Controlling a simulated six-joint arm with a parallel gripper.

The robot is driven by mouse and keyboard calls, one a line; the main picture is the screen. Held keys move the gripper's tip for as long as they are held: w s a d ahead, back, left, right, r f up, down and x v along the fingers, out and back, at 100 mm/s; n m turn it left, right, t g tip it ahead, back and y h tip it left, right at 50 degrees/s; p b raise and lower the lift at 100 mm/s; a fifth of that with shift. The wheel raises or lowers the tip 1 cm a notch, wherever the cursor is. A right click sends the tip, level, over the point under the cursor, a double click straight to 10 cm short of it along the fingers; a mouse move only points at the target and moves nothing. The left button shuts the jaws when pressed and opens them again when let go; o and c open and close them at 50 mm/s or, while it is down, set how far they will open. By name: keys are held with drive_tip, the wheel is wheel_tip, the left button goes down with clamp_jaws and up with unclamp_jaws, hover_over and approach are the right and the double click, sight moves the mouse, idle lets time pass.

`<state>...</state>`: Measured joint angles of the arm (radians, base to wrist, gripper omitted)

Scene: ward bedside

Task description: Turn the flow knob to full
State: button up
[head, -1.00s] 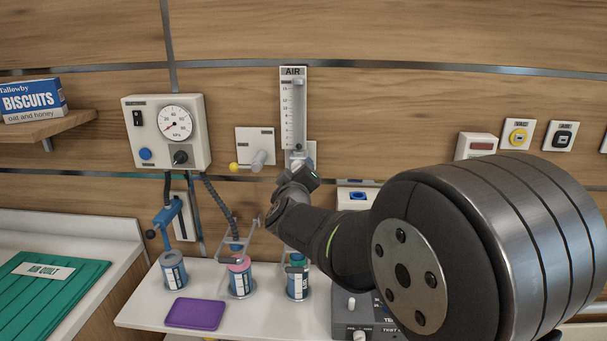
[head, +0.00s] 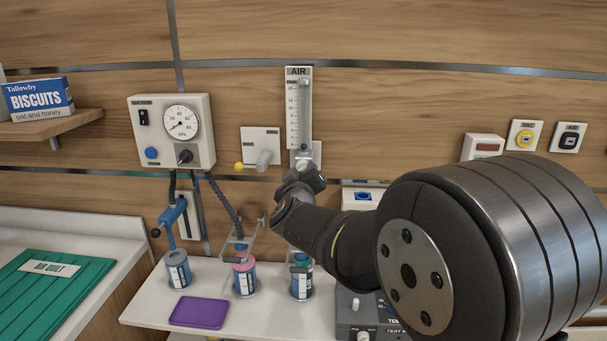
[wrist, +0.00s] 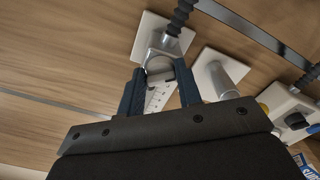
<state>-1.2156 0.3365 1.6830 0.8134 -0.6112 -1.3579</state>
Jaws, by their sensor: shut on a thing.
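The AIR flowmeter (head: 292,110) is mounted on the wood wall in the middle of the head view, an upright scale with a clear tube. A dark float (head: 304,146) sits at the low end of the tube. My gripper (head: 303,172) is at the meter's foot and mostly hides the knob in the head view. In the wrist view, my gripper's two dark blue fingers (wrist: 160,80) are shut on the pale grey flow knob (wrist: 159,66), one on each side. Any mark on the knob is too small to read.
A suction gauge box (head: 160,145) and a plate with a grey stub and yellow tip (head: 262,140) are to the left. Several jars, one pink-topped (head: 244,278), and a purple tray (head: 199,312) stand on the shelf below. My arm covers the right side.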

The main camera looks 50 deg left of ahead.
drive_tip(key=m, duration=2.4)
drive_tip(key=shift+s+a+r, duration=0.15)
drive_tip(key=shift+s+a, duration=0.15)
drive_tip(key=m, duration=0.6)
drive_tip(key=shift+r+m, duration=0.15)
drive_tip(key=shift+m, duration=0.25)
drive_tip(key=m, duration=0.6)
drive_tip(key=shift+w+d+r, duration=0.1)
drive_tip(key=m, duration=0.6)
drive_tip(key=shift+w+d+m, duration=0.1)
drive_tip(key=shift+m, duration=0.2)
drive_tip(key=m, duration=0.5)
drive_tip(key=shift+w+d+m, duration=0.1)
drive_tip(key=shift+m, duration=0.2)
